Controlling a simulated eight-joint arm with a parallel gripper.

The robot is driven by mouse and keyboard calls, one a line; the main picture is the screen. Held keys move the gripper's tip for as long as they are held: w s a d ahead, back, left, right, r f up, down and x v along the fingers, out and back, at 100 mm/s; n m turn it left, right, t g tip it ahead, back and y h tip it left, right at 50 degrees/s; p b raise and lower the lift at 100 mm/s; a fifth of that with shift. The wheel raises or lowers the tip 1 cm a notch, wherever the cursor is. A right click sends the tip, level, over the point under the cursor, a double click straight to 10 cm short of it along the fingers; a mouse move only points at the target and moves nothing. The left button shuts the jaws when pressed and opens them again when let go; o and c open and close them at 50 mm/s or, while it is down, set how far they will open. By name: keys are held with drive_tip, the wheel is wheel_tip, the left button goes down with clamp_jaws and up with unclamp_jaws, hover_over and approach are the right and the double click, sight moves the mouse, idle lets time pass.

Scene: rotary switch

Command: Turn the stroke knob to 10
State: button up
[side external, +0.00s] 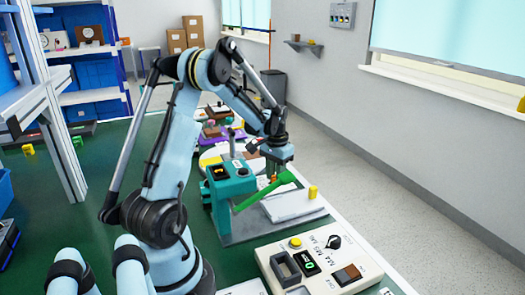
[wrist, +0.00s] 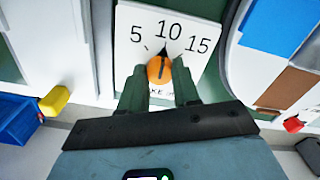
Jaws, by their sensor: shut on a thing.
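The orange stroke knob (wrist: 159,70) sits on a white dial plate (wrist: 130,25) marked 5, 10 and 15. Its black pointer (wrist: 165,50) points up at about the 10. My gripper (wrist: 160,84) has one finger on each side of the knob and is shut on it. The label below the knob is partly hidden; only its end letters show. In the side view my gripper (side external: 274,170) is beside the teal machine (side external: 228,190), and the knob is a small orange spot there.
A green lever (side external: 262,191) slants close by my gripper. A white block (side external: 295,206) with a yellow knob (side external: 313,191) lies to the right. A control box (side external: 318,262) with buttons stands in front. A blue bin (wrist: 18,117) and a yellow block (wrist: 56,100) show in the wrist view.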

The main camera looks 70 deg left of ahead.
drive_tip(key=o, duration=1.1)
drive_tip(key=shift+c, duration=0.2)
wheel_tip(320, 180, up, 12)
wheel_tip(320, 180, down, 12)
drive_tip(key=shift+f, duration=0.1)
idle(0.7)
